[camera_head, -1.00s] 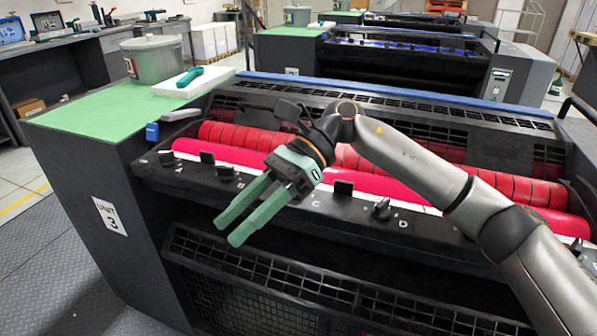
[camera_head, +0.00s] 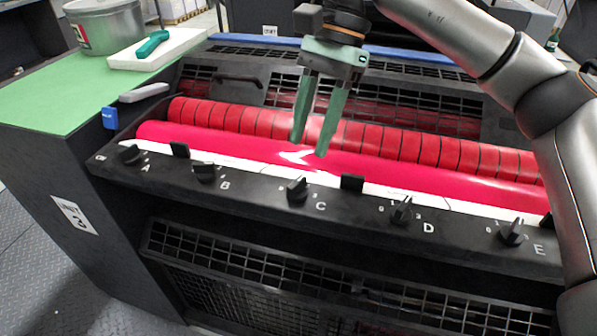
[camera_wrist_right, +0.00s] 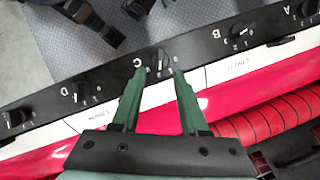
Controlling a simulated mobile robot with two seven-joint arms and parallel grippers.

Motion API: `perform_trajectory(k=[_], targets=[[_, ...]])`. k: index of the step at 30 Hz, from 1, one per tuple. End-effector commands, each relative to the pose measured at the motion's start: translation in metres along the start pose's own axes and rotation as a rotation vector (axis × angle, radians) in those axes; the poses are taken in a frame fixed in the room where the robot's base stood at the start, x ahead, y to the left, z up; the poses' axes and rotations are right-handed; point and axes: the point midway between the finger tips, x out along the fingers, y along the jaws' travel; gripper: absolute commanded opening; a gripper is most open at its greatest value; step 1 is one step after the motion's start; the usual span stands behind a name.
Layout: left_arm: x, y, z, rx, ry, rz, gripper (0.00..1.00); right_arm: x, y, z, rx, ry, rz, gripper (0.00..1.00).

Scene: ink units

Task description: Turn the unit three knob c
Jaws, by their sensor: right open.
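Knob C (camera_head: 297,190) is a small black knob on the dark front rail of unit three, above the letter C. Unit three bears a white number label (camera_head: 75,215) on its side. My right gripper (camera_head: 309,148) is open and empty, its green fingers pointing down in front of the pink-red roller, just above and behind knob C in the picture. In the right wrist view, knob C (camera_wrist_right: 163,60) shows between and just beyond the two fingertips (camera_wrist_right: 158,73). No contact can be seen. My left gripper is not in view.
Knobs A (camera_head: 130,154), B (camera_head: 204,172), D (camera_head: 401,211) and E (camera_head: 512,232) share the rail. A square black block (camera_head: 352,183) stands close right of knob C. A grey tin (camera_head: 104,25) and a white slab (camera_head: 160,50) with a green tool are on the green top.

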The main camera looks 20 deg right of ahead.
Motion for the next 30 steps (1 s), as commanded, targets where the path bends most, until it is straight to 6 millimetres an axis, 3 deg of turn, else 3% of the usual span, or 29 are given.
perform_trajectory(k=[3, 9, 15, 23, 30], targets=[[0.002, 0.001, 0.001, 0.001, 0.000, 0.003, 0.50, 0.026, 0.001, -0.001, -0.001, 0.000, 0.003, 0.44], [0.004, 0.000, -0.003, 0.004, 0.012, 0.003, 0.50, 0.056, 0.000, 0.000, 0.001, 0.000, 0.001, 0.44], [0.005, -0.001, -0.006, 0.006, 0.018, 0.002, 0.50, 0.067, 0.000, 0.000, 0.000, -0.001, -0.001, 0.44], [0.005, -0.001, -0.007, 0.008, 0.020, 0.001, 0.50, 0.068, 0.000, 0.000, 0.000, -0.001, -0.001, 0.44], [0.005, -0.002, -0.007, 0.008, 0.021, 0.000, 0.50, 0.068, 0.000, 0.000, 0.000, -0.001, -0.001, 0.17]])
